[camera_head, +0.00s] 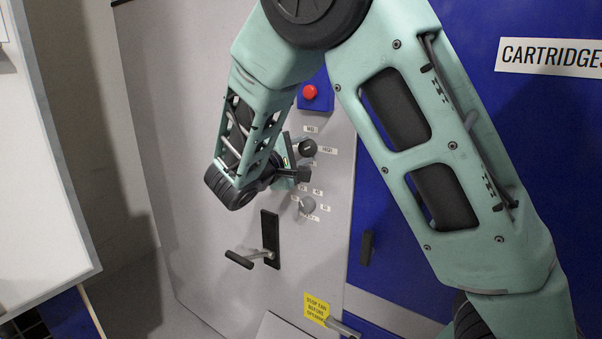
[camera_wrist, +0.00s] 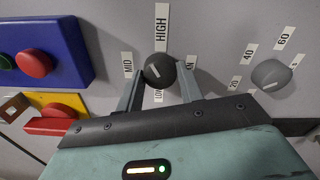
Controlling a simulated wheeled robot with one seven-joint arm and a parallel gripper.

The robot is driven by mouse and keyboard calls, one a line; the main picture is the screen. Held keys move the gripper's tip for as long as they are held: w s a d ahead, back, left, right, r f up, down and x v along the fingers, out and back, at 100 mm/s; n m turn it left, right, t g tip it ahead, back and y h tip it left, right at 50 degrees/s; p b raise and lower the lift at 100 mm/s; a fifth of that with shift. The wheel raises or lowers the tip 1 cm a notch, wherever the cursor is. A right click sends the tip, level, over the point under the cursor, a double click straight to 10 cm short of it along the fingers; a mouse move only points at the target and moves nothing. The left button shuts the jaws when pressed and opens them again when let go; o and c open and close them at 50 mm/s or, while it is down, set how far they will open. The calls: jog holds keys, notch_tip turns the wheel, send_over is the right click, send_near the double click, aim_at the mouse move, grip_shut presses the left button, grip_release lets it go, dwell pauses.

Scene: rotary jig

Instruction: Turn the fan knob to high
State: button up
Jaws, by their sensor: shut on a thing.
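The fan knob (camera_wrist: 160,68) is a dark round knob in the upper middle of the wrist view. Labels stand around it: HIGH above, MID to the left, LOW below and partly hidden, and one at right mostly covered. A short pale mark slants across its face, left of centre; I cannot tell for sure which label it points to. My gripper (camera_wrist: 161,77) has one finger on each side of the knob and is shut on it. In the head view the dark knob (camera_head: 308,147) shows beside my gripper (camera_head: 294,160), with HIGH to its right.
A grey knob (camera_wrist: 271,76) with number labels is close by on the right. On the left are a blue box (camera_wrist: 72,38) with a red button (camera_wrist: 33,63) and a yellow piece with another red button. A black-handled lever (camera_head: 239,260) sticks out lower on the panel (camera_head: 200,230).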

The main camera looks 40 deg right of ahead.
jog(key=m+b, duration=0.2)
jog(key=b, duration=0.1)
jog(key=f+m+b, duration=0.1)
jog(key=m+b, duration=0.1)
jog(key=b, duration=0.2)
jog(key=m+b, duration=0.1)
jog(key=b, duration=0.2)
jog(key=shift+r+m, duration=0.3)
jog(key=shift+m, duration=0.1)
jog(key=shift+r, duration=0.1)
jog(key=o, duration=1)
jog(key=shift+a, duration=0.1)
jog(key=v, duration=1.7)
jog(key=shift+a+b, duration=0.15)
jog(key=shift+b, duration=0.15)
jog(key=shift+s, duration=0.15)
